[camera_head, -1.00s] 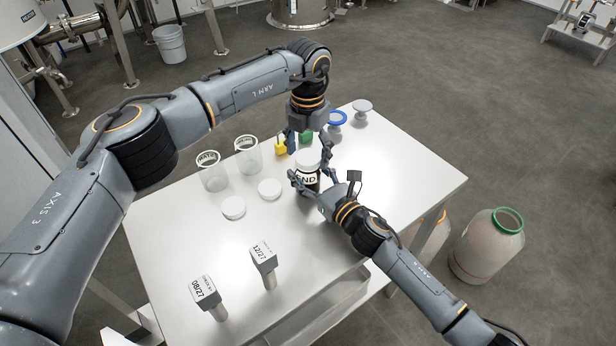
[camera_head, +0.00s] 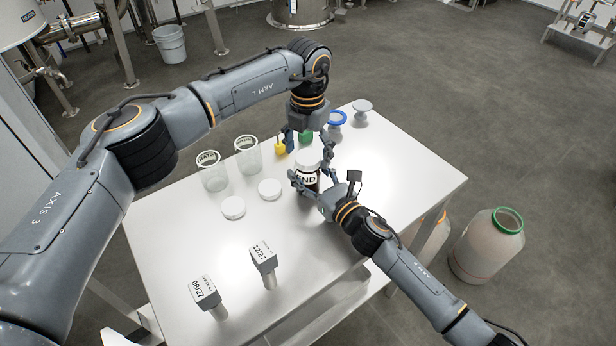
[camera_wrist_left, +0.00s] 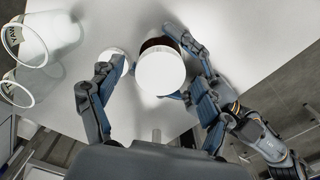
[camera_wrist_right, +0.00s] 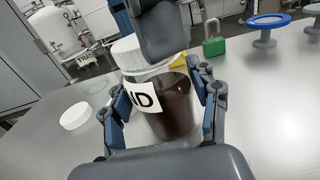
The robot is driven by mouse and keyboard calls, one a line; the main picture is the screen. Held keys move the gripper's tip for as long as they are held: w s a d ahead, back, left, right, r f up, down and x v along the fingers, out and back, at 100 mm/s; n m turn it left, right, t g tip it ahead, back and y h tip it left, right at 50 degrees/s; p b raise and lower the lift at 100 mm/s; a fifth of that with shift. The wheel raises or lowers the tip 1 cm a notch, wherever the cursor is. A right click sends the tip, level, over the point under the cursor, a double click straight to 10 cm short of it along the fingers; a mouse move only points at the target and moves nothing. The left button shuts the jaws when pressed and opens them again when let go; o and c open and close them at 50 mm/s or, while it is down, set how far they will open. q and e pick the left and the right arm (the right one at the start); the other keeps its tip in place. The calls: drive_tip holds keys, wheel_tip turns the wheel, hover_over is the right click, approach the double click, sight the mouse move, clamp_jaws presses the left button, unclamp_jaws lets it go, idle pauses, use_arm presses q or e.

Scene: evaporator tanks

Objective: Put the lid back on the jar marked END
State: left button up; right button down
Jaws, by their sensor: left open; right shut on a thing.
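The jar marked END (camera_head: 309,180) stands upright on the table, with dark contents behind clear walls. A white lid (camera_head: 307,157) sits on its mouth; in the right wrist view the lid (camera_wrist_right: 141,55) looks slightly tilted. My right gripper (camera_head: 312,177) is shut on the jar's sides, and its fingers flank the jar in the right wrist view (camera_wrist_right: 163,105). My left gripper (camera_head: 309,146) is open above the lid. In the left wrist view its fingers (camera_wrist_left: 148,92) are spread wide and the white lid (camera_wrist_left: 160,72) shows between and beyond them.
Two loose white lids (camera_head: 233,207) (camera_head: 269,189) lie left of the jar, near two empty clear jars (camera_head: 212,172) (camera_head: 248,156). A yellow padlock (camera_head: 280,147) and a green one (camera_head: 306,137) are behind. Two dated stamps (camera_head: 264,262) (camera_head: 206,294) stand in front.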

use_arm(q)
wheel_tip(320, 180, up, 12)
idle(0.4)
use_arm(e)
drive_tip(key=shift+c, duration=1.4)
unclamp_jaws()
drive_tip(key=v, duration=1.2)
use_arm(q)
drive_tip(key=shift+f, duration=0.1)
use_arm(e)
drive_tip(key=shift+s, duration=0.1)
